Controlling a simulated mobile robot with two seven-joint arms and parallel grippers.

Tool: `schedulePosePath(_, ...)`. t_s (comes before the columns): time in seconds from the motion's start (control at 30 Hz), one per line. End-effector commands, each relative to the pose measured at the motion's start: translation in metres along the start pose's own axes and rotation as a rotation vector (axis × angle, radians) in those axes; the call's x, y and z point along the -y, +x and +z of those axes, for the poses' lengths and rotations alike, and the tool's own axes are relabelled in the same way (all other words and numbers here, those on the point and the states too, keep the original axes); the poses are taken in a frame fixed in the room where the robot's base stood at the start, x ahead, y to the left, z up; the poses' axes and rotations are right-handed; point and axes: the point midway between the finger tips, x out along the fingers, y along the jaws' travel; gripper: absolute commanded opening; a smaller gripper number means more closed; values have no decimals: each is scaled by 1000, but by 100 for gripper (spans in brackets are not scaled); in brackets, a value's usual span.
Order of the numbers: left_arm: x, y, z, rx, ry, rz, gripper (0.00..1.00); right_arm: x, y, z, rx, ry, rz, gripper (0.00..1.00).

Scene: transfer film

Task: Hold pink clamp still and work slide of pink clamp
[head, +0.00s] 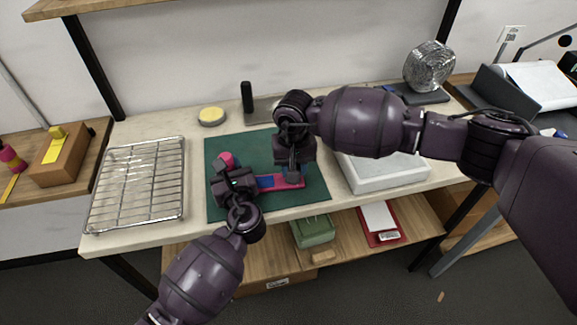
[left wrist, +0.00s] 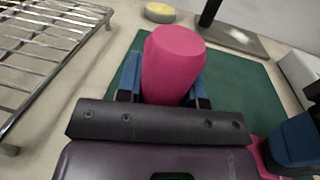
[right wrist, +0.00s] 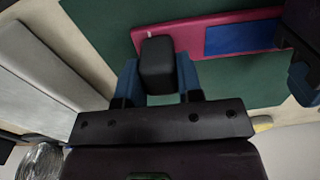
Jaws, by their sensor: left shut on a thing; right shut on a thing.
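The pink clamp lies across the green mat (head: 305,200), its pink bar (head: 290,184) carrying a blue strip. My left gripper (head: 232,182) is shut on its thick pink handle (left wrist: 172,62) at the left end. The handle fills the space between the blue fingers in the left wrist view. My right gripper (head: 294,172) is shut on the black block (right wrist: 157,65) of the slide, beside the bar towards its right end. The pink bar also shows in the right wrist view (right wrist: 190,35). My grippers hide parts of the clamp in the head view.
A wire rack (head: 140,185) lies left of the mat, and a white tray (head: 385,175) sits close on the right under my right arm. A yellow round pad (head: 212,115) and a black upright piece (head: 247,95) stand behind. A foil-like roll (head: 429,65) stands back right.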

Motion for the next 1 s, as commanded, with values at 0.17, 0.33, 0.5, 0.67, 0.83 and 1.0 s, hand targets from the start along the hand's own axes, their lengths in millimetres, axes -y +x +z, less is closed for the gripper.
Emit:
schedulePosePath(0.17,-1,0,0,0,1,2,1,0,0,0,0,1,1,40)
schedulePosePath(0.33,-1,0,0,0,1,2,1,0,0,0,0,1,1,60)
schedulePosePath(0.5,-1,0,0,0,1,2,1,0,0,0,0,1,0,60)
schedulePosePath(0.67,-1,0,0,0,1,2,1,0,-5,-1,-1,1,0,60)
schedulePosePath(0.83,-1,0,0,0,1,2,1,0,-26,-1,-4,-1,1,60)
schedulePosePath(1.0,-1,0,0,0,1,2,1,0,-60,-1,-4,0,1,60)
